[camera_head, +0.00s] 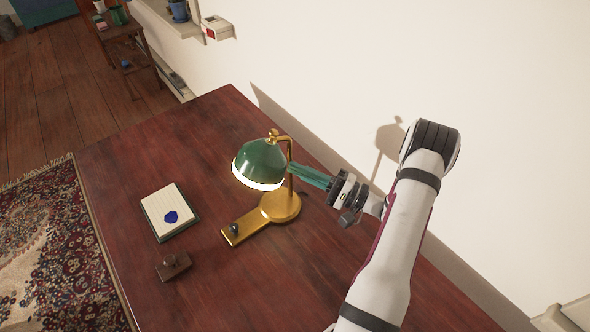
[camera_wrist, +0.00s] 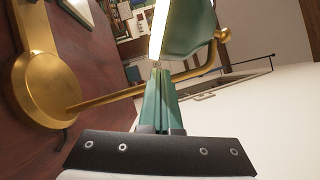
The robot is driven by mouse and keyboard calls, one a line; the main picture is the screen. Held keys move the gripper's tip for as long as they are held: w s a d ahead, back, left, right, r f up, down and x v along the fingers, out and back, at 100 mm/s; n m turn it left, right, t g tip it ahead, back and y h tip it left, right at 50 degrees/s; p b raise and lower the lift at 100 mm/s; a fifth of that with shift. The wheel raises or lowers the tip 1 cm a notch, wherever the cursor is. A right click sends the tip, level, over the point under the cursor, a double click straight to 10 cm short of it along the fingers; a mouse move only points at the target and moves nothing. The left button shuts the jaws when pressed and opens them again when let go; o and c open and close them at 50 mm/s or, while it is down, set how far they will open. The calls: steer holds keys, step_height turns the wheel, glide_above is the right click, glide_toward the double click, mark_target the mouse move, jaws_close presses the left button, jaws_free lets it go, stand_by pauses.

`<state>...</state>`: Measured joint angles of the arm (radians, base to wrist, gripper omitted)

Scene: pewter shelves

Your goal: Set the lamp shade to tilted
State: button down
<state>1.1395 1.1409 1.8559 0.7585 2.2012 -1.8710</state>
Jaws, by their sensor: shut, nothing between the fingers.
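A brass desk lamp with a green shade (camera_head: 262,162) stands on the desk. The shade's lit white underside shows along its lower left rim, so it leans a little. The brass base (camera_head: 281,207) and its flat foot lie on the wood. My gripper (camera_head: 291,170) is shut and empty, with green fingers pointing left at the shade's right side, near the brass stem. In the wrist view the fingertips (camera_wrist: 158,72) reach the lower edge of the shade (camera_wrist: 188,28); whether they touch it I cannot tell. The stem (camera_wrist: 115,97) passes close by the fingers.
A notepad with a blue seal (camera_head: 170,212) and a small brown block (camera_head: 173,267) lie on the red-brown desk (camera_head: 140,160) left of the lamp. The white wall (camera_head: 340,80) stands close behind the lamp and my arm. The desk's far end is clear.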

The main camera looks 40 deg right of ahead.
steer(key=shift+w+a+r, duration=0.2)
steer(key=shift+a+r, duration=0.05)
steer(key=shift+a, duration=0.45)
steer(key=shift+w+a+m, duration=0.1)
steer(key=shift+a+m, duration=0.3)
steer(key=shift+a, duration=0.55)
